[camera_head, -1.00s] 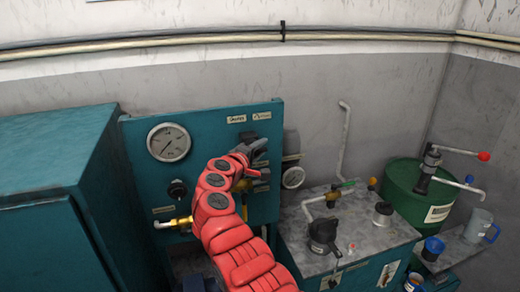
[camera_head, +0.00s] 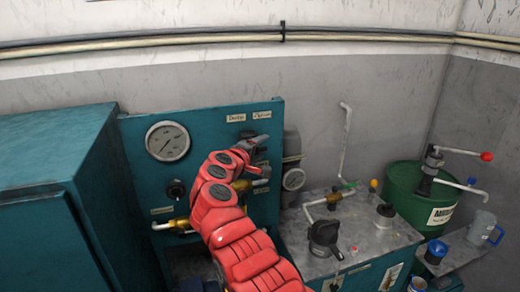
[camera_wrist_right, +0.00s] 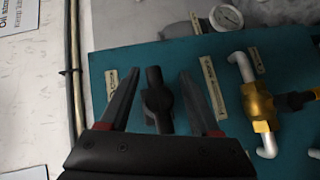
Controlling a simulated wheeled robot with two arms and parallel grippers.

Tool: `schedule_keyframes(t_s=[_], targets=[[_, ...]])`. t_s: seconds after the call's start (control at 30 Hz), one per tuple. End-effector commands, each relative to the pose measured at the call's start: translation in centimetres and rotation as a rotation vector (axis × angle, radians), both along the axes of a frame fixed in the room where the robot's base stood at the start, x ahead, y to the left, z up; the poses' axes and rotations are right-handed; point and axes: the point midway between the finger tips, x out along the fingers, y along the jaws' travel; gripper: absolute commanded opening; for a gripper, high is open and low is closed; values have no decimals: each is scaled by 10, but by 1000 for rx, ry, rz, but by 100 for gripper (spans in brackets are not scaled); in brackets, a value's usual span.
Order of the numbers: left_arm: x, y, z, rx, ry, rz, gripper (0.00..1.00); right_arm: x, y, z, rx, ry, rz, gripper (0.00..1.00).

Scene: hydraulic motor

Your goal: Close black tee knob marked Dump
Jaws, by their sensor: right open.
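A black tee knob (camera_wrist_right: 157,98) sits on the teal panel (camera_wrist_right: 140,58) in the right wrist view. Its bar lies roughly along my fingers. My right gripper (camera_wrist_right: 158,77) is open, with one finger on each side of the knob and a visible gap on both sides. I cannot tell how deep the fingertips reach relative to the knob. In the head view my right gripper (camera_head: 257,143) is at the panel's upper right, below two small labels, one seeming to read Dump (camera_head: 236,118). There the gripper mostly hides the knob. My left gripper is not in view.
A pressure gauge (camera_head: 167,141), a smaller black knob (camera_head: 176,189) and a brass valve (camera_head: 180,223) are on the panel's left. A brass fitting with a white pipe (camera_wrist_right: 257,103) is beside the knob. A tank unit (camera_head: 370,222) and green drum (camera_head: 405,190) stand to the right.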

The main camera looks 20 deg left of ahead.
Motion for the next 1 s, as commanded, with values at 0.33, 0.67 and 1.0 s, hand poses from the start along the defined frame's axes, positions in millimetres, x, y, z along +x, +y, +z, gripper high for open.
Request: schedule_keyframes(t_s=[0.33, 0.67, 1.0], targets=[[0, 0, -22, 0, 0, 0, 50, -22, 4, 1, 4, -7, -1, 64], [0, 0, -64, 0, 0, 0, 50, -101, 18, 13, 4, -1, 3, 64], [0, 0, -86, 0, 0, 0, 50, -161, 28, 30, 0, 0, 1, 64]])
